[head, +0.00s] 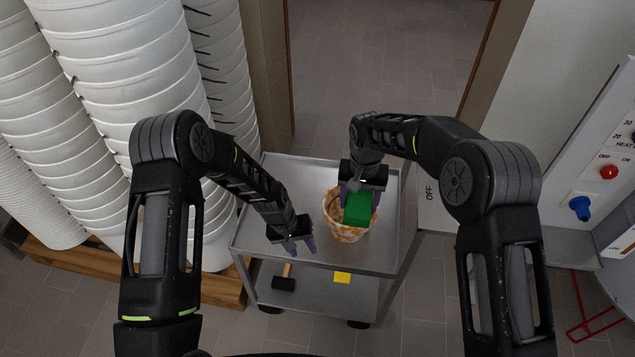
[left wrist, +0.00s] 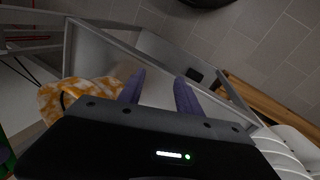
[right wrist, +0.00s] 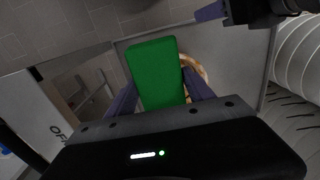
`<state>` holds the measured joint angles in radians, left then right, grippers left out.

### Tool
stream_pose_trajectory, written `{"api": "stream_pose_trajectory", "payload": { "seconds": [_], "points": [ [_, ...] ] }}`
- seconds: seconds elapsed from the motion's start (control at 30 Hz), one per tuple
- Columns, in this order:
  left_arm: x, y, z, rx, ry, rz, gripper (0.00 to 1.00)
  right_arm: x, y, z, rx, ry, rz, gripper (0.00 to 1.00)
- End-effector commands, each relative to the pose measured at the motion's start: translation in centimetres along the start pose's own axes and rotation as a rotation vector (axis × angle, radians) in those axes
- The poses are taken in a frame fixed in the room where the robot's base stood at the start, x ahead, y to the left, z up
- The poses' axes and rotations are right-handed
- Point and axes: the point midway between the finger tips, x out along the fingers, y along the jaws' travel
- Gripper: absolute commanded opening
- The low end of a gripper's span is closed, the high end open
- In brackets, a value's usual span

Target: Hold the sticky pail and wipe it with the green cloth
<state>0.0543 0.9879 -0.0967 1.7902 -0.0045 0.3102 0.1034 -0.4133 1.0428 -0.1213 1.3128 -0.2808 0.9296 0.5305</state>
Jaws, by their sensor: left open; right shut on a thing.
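The sticky pail (head: 343,230) is white with orange-brown smears and stands on the top of a grey metal cart (head: 305,173). Its smeared side also shows in the left wrist view (left wrist: 85,97). My right gripper (head: 358,190) is shut on the green cloth (head: 358,208), a folded block, over the pail's mouth. The cloth fills the middle of the right wrist view (right wrist: 156,73) and hides much of the pail there. My left gripper (head: 296,245) is open and empty, left of the pail and apart from it, low over the cart top.
Tall stacks of white pails (head: 110,70) stand on a wooden pallet (head: 85,262) at left. A control panel (head: 608,150) with red and blue knobs is at right.

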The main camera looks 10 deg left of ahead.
Motion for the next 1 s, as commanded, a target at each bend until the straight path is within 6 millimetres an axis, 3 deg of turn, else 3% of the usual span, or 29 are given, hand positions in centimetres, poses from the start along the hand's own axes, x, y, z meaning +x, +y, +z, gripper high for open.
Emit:
{"api": "stream_pose_trajectory", "payload": {
  "seconds": [0.03, 0.1, 0.2, 0.33, 0.57, 1.0],
  "points": [
    [-1.0, 0.9, -2.7, 0.023, 0.007, -0.006, 0.41, 0.0, 0.0, 0.0, 0.000, 0.000, 0.000, 0.21],
    [-2.5, 2.2, -5.6, 0.060, -0.001, -0.019, 0.41, 0.0, 0.0, 0.0, 0.000, 0.000, 0.000, 0.21],
    [-4.9, 4.1, -8.9, 0.110, -0.011, -0.038, 0.41, 0.0, 0.0, 0.0, 0.000, 0.000, 0.000, 0.21],
    [-7.8, 6.1, -11.6, 0.157, -0.023, -0.059, 0.41, 0.0, 0.0, 0.0, 0.000, 0.000, 0.000, 0.21],
    [-10.2, 7.5, -13.2, 0.189, -0.034, -0.079, 0.41, 0.0, 0.0, 0.0, 0.000, 0.000, 0.000, 0.21],
    [-10.0, 7.5, -13.2, 0.189, -0.035, -0.079, 0.41, 0.0, 0.0, 0.0, 0.000, 0.000, 0.000, 0.21]
  ]
}}
